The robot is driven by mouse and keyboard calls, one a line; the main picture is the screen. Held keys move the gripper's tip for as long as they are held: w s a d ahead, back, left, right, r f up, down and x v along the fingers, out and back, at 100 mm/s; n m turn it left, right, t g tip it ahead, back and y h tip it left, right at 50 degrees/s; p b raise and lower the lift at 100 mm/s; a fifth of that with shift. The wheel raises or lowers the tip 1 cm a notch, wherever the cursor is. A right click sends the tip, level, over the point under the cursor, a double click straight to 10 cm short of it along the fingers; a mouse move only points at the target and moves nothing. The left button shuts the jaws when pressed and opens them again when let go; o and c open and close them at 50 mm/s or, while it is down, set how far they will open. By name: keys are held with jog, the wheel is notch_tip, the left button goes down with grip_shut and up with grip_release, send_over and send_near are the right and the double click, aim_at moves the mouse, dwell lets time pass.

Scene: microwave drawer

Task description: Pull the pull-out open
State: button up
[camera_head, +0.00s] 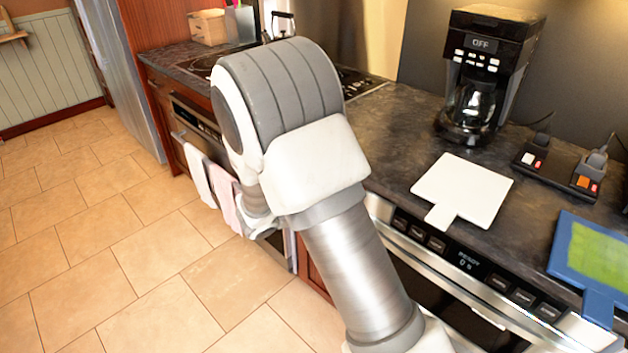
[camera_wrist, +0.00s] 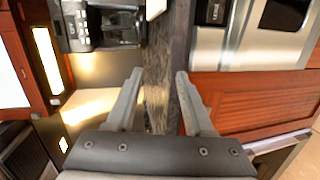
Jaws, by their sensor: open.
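The pull-out looks to be the steel-fronted microwave drawer (camera_head: 425,290) under the counter at lower right in the head view. It has a dark panel with buttons and a READY display, and a dark window below. Its steel front shows at upper right in the wrist view (camera_wrist: 245,50). The drawer looks closed; part of it is hidden by my arm. My gripper (camera_wrist: 160,100) is open and empty, its two fingers apart with the dark counter edge behind them. In the head view my arm hides the fingers. I cannot see any contact with the drawer.
A red-brown wooden front (camera_wrist: 240,100) lies beside the steel front. On the counter are a coffee maker (camera_head: 493,60), a white cutting board (camera_head: 463,190), a blue-and-green board (camera_head: 592,252) and a power strip (camera_head: 555,170). An oven with towels (camera_head: 198,175) stands left. The tiled floor (camera_head: 110,250) is clear.

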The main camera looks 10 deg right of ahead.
jog(key=w+a+f+n+t+y+b, duration=0.2)
jog(key=w+a+f+n+t, duration=0.15)
jog(key=a+f, duration=0.35)
jog(key=w+a+f+n+t+y+b, duration=0.1)
jog(key=w+a+f+n+t+y, duration=0.15)
jog(key=a+f+t, duration=0.4)
jog(key=w+d, duration=0.3)
jog(key=w, duration=0.2)
jog(key=w+d+f+g+b, duration=0.1)
jog(key=w+d, duration=0.3)
jog(key=w, duration=0.1)
jog(key=w+d+g, duration=0.1)
jog(key=w+d, duration=0.3)
jog(key=w, duration=0.1)
jog(key=shift+f+h+b, duration=0.25)
jog(key=shift+b, duration=0.15)
grip_shut()
